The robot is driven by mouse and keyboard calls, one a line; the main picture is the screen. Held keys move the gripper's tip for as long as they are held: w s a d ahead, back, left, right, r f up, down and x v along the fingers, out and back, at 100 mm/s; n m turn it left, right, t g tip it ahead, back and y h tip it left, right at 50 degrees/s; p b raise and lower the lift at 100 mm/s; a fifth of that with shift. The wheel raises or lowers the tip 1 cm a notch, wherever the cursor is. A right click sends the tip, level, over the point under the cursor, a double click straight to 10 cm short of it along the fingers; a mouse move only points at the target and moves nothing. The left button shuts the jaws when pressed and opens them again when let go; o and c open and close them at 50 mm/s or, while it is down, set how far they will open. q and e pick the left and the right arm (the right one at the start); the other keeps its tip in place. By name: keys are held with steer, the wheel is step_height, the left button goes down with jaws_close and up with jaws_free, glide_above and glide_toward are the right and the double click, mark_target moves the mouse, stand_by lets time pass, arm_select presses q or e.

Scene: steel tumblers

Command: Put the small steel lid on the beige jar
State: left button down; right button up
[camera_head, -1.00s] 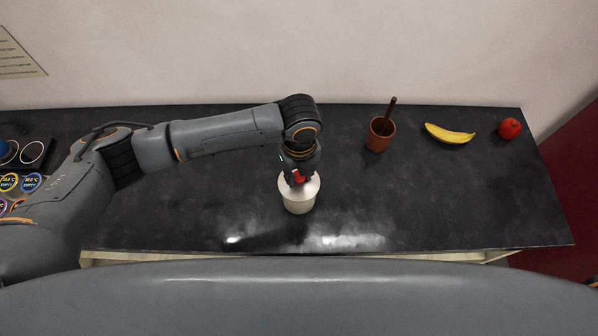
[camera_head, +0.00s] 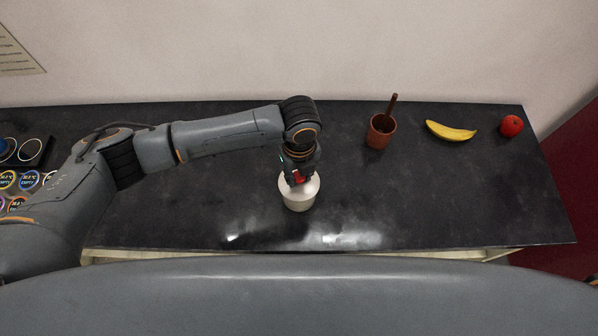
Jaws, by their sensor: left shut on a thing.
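The beige jar (camera_head: 299,205) stands upright on the black counter near its front middle. The small steel lid (camera_head: 309,189) shows as a pale disc over the jar's mouth, partly hidden under my gripper. It looks level and seems to touch the rim, though a small gap cannot be ruled out from above. My left gripper (camera_head: 298,180) points down over the jar and is shut on the lid. A red part shows between its fingers. My right gripper is not in view.
A brown cup with a stick (camera_head: 380,131), a banana (camera_head: 451,131) and a red apple (camera_head: 511,126) stand at the back right of the counter (camera_head: 430,200). A dark holder (camera_head: 28,152) and several round labelled items are at the far left. The counter right of the jar is clear.

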arm_select(q)
steer(key=c, duration=1)
jaws_free()
step_height(320, 180, up, 12)
